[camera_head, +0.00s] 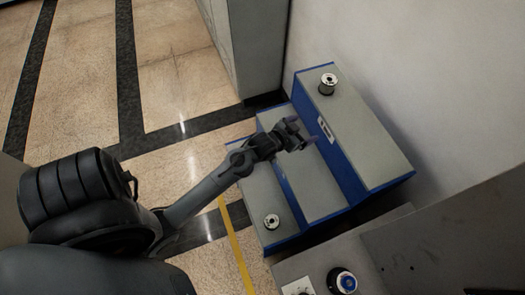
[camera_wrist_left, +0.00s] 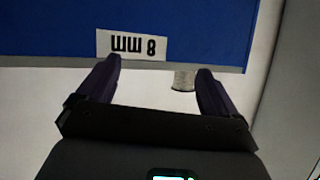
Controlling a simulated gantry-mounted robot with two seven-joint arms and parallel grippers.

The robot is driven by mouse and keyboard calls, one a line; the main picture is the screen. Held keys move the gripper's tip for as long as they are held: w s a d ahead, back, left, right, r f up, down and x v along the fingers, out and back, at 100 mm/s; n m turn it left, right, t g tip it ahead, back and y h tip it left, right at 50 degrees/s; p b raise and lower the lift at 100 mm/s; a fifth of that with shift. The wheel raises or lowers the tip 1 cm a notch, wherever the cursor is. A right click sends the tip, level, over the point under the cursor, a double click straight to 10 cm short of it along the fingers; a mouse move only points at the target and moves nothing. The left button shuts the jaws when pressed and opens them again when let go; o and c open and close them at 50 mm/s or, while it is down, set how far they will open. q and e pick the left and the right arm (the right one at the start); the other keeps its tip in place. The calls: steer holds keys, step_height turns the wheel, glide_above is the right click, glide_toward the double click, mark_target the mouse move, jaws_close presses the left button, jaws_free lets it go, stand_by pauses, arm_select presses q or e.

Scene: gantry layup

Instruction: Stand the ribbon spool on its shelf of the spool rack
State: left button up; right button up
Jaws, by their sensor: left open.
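The spool rack (camera_head: 318,190) is a stepped stand with grey shelves and blue risers. A white-and-dark spool (camera_head: 327,84) stands at the far end of its top shelf. Another spool (camera_head: 271,221) stands at the near end of its lowest shelf. A spool with a blue face (camera_head: 342,281) is on the grey surface at the bottom right. I cannot tell which is the ribbon spool. My left gripper (camera_head: 300,133) is open and empty over the middle shelf, facing the top riser. In the left wrist view, a spool (camera_wrist_left: 184,80) shows beyond the open fingers (camera_wrist_left: 160,85). My right gripper is not in view.
The top riser carries a white label (camera_head: 325,129), reading "8 MM" upside down in the left wrist view (camera_wrist_left: 131,45). A pale wall (camera_head: 430,80) stands behind the rack. A grey cabinet (camera_head: 255,45) is at the far end. The middle shelf looks bare.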

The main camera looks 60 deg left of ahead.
arm_select(q)
steer(key=s+d+m+g+h, duration=0.1)
steer(key=s+d+g, duration=0.3)
steer(key=s, duration=0.8)
steer(key=s+d+f+m+g, duration=0.1)
steer(key=s+d+g, duration=0.4)
steer(key=s+d, duration=0.4)
steer(key=s, duration=0.4)
steer(key=shift+g+h, duration=0.3)
steer(key=shift+h, duration=0.1)
steer(key=shift+f, duration=0.1)
